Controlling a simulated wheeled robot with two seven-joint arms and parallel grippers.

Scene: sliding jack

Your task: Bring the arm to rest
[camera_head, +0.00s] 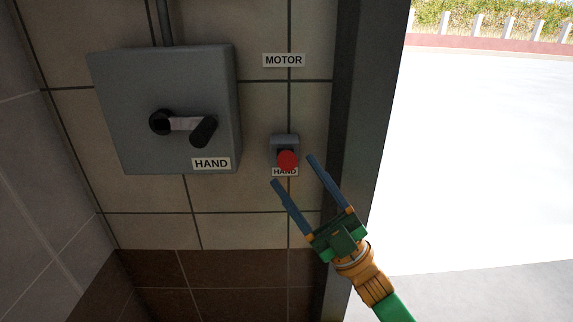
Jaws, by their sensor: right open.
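My right gripper (294,172) comes in from the lower right and points up and to the left. Its two blue fingers are apart with nothing between them. The fingertips appear just below and beside a red button (287,160) on a small grey box (285,141) on the wall. I cannot tell from this view whether a finger touches the button box. My left gripper is not in view.
A grey switch box (115,110) with a black rotary handle (203,132) is on the tiled wall at left. A "MOTOR" label (284,60) is above the button. A dark post (364,110) stands at right, with bright open ground (480,150) beyond.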

